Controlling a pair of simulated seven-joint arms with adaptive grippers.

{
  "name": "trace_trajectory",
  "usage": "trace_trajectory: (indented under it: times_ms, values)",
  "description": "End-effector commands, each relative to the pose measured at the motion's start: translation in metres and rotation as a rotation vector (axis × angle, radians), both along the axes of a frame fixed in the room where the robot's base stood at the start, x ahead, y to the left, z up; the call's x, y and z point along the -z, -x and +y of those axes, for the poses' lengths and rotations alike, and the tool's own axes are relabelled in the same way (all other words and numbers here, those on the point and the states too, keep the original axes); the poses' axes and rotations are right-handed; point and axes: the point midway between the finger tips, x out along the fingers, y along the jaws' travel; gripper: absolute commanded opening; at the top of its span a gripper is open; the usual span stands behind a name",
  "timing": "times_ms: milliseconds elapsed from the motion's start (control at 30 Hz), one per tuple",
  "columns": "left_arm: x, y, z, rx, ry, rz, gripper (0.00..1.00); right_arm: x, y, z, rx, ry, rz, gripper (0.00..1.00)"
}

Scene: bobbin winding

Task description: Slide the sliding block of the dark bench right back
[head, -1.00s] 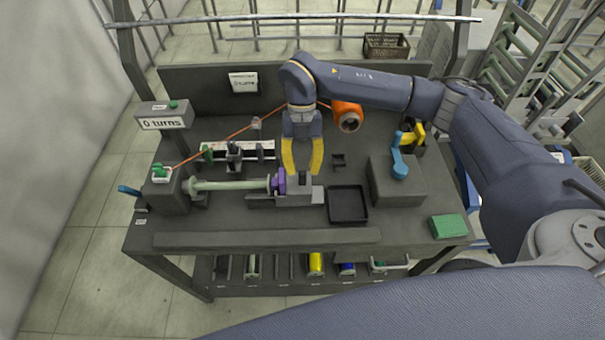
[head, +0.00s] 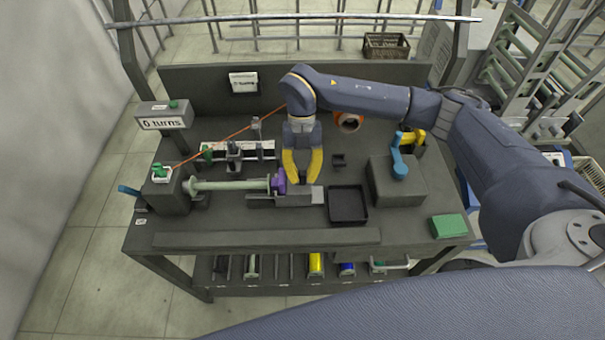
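The dark bench (head: 265,238) stands in the middle of the head view. Its sliding block (head: 297,198) sits on a short grey rail, right of centre, with its purple end piece (head: 279,183) against the right end of a pale green bobbin (head: 230,185). My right gripper (head: 302,178) points down over the block. Its yellow fingers are drawn in at the tips around the block's upright post, which they mostly hide. My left gripper is not in view.
A black tray (head: 348,220) lies just right of the block. A dark box with blue and yellow levers (head: 399,168) stands farther right. A green pad (head: 448,226) lies at the right edge.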

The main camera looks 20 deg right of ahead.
Motion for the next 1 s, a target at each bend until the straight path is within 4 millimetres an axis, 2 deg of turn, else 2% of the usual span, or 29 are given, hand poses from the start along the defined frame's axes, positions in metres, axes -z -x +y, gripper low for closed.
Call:
trace_trajectory:
  times_ms: [333, 633, 933, 967, 1000]
  values:
    - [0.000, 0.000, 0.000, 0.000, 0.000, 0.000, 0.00, 0.001, 0.001, -0.001, 0.001, 0.001, 0.001, 0.00]
    - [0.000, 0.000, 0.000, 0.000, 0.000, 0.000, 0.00, 0.001, 0.009, -0.030, 0.002, 0.003, 0.002, 0.00]
    - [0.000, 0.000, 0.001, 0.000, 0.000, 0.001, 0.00, 0.002, 0.011, -0.033, 0.002, 0.006, 0.007, 0.00]
    - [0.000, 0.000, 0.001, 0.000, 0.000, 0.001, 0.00, 0.002, 0.011, -0.033, 0.002, 0.006, 0.007, 0.20]
    - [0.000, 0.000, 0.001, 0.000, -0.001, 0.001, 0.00, 0.002, 0.011, -0.033, 0.002, 0.006, 0.007, 0.25]
